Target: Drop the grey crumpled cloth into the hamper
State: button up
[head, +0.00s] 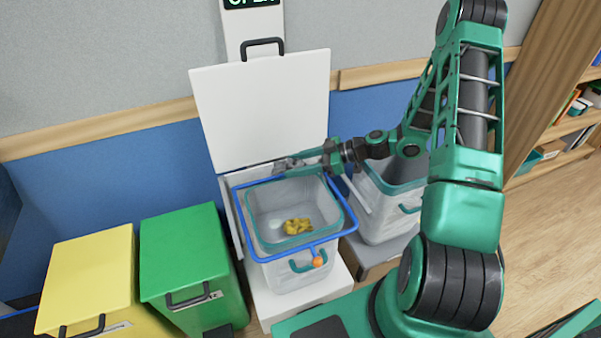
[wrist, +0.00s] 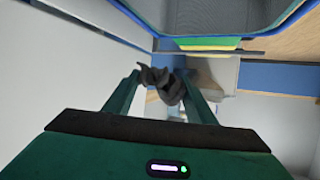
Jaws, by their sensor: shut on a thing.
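The grey crumpled cloth (wrist: 168,84) shows dark between the two fingers in the wrist view. My gripper (wrist: 160,85) is shut on it. In the head view my gripper (head: 290,163) reaches in from the right to the back of the hamper (head: 291,275), near its raised lid, and the cloth is small and hard to make out there. The hamper is a white bin with a teal rim and a blue frame around its top. A crumpled yellow cloth (head: 298,226) and a small pale item lie inside it.
The white lid (head: 265,110) stands upright against the wall, below an OPEN sign (head: 251,3). A green bin (head: 185,255) and a yellow bin (head: 92,275), both closed, stand left. Another white bin (head: 382,212) stands close on the right. A bookshelf (head: 560,130) is far right.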

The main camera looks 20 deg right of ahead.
jog(key=s+n+g+y, duration=0.1)
jog(key=s+n+g, duration=0.1)
jog(key=s+g, duration=0.1)
jog(key=shift+s+d+f+n, duration=0.1)
jog(key=shift+s+f+n, duration=0.1)
jog(key=shift+n, duration=0.1)
jog(key=shift+f, duration=2.95)
jog(key=o, duration=1.1)
jog(key=v, duration=1.1)
jog(key=shift+w, duration=0.15)
